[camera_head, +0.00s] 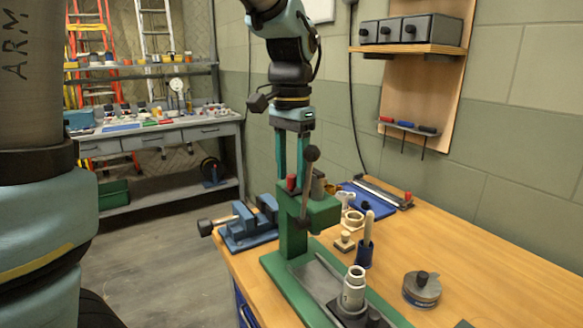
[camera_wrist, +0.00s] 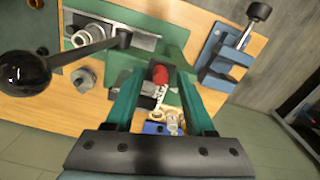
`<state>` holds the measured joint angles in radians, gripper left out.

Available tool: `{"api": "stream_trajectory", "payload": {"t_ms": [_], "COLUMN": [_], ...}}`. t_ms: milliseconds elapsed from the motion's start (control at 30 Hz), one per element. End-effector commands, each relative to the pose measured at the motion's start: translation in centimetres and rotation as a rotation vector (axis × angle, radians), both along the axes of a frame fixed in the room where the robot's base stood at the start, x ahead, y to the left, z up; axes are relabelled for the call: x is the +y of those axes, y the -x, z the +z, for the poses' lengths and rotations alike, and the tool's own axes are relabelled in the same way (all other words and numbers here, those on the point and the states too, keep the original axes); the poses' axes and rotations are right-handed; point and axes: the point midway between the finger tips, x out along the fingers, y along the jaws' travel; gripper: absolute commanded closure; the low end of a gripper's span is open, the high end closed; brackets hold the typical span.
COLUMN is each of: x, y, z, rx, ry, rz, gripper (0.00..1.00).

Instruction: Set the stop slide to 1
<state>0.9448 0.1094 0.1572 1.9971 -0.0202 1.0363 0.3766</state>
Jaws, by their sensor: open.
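The green press (camera_head: 300,220) stands on the near end of the wooden bench. A red knob (camera_head: 291,182), which looks like the stop slide's handle, sits at the top of the press. In the wrist view the red knob (camera_wrist: 160,75) rises from a dark block beside a small pale marked strip (camera_wrist: 160,94); its numbers are too small to read. My gripper (camera_head: 291,176) points straight down over the press with its fingers open. In the wrist view its fingertips (camera_wrist: 158,78) appear on either side of the knob, with gaps showing; contact and exact height cannot be told.
The press lever with its black ball (camera_head: 311,154) stands close beside my fingers. A blue vise (camera_head: 248,226) is left of the press. A blue holder with a pale rod (camera_head: 366,250) and a round tin (camera_head: 421,289) stand to the right. The bench's right side is mostly clear.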

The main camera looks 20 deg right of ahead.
Motion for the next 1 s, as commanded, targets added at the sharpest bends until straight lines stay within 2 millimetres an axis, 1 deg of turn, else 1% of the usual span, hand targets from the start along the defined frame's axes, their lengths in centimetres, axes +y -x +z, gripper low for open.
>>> {"api": "stream_trajectory", "payload": {"t_ms": [233, 267, 700, 733, 1000], "x": [-0.01, 0.00, 0.00, 0.00, -0.01], "y": [-0.01, -0.01, -0.01, -0.01, -0.01], "z": [-0.11, -0.10, -0.08, -0.08, -0.06], "rx": [0.000, 0.000, 0.000, 0.000, 0.000], "ry": [0.000, 0.000, 0.000, 0.000, 0.000], "rz": [0.000, 0.000, 0.001, 0.001, 0.001], "gripper": [0.46, 0.48, 0.97, 1.00, 1.00]}}
